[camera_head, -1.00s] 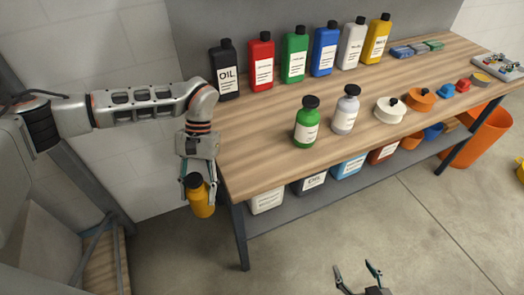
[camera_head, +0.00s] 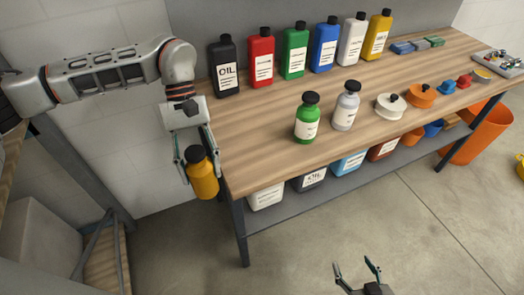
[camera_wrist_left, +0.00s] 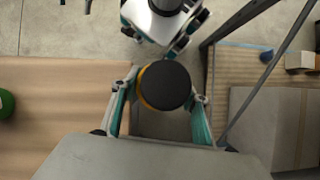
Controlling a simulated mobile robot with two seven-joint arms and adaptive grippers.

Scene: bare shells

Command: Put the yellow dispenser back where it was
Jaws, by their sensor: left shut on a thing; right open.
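The yellow dispenser (camera_head: 204,181) is a small yellow bottle with a black cap. My left gripper (camera_head: 199,168) is shut on it, with one finger on each side, and holds it off the left end of the workbench, close to the edge. It hangs slightly tilted in the head view. The left wrist view shows its black cap (camera_wrist_left: 165,85) from above, between the fingers. A green dispenser (camera_head: 307,120) and a grey-white dispenser (camera_head: 346,107) stand upright on the bench. My right gripper (camera_head: 355,268) is open and empty, low in front of the bench.
The wooden workbench (camera_head: 262,165) has a row of tall bottles along its back, including a black oil bottle (camera_head: 224,68). Round lidded items, including a white one (camera_head: 388,108), stand at the right. The bench's left front is clear. A lower shelf (camera_head: 300,211) holds more containers.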

